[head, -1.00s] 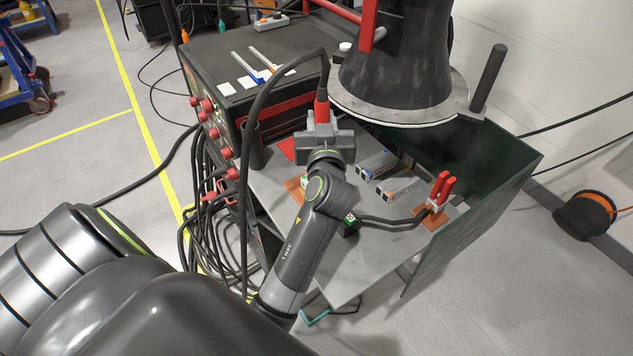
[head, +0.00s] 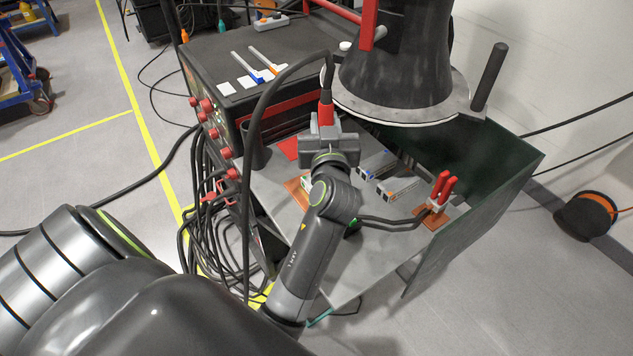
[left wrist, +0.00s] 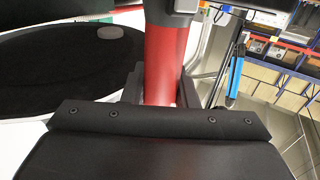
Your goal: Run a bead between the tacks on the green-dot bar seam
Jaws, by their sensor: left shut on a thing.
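My left gripper (head: 322,128) is shut on a torch with a red sleeve (head: 326,108), over the shelf beside the welding machine. A black cable (head: 288,68) arches from the torch. In the left wrist view the red sleeve (left wrist: 165,62) stands between my gripper's fingers. A small white-and-green piece (head: 306,181) shows left of my wrist, on a copper-coloured plate (head: 296,191); I cannot tell if it is the green-dot bar. A green bit (head: 353,227) shows behind my arm. The seam, its tacks and the torch tip are hidden. My right gripper is out of view.
A blue-marked bar (head: 376,163) and an orange-marked bar (head: 400,188) lie right of my wrist. A red-handled clamp (head: 441,190) stands on another copper-coloured plate. A dark cylinder on a round flange (head: 400,110) overhangs the back. A dark green panel (head: 480,215) closes the right side.

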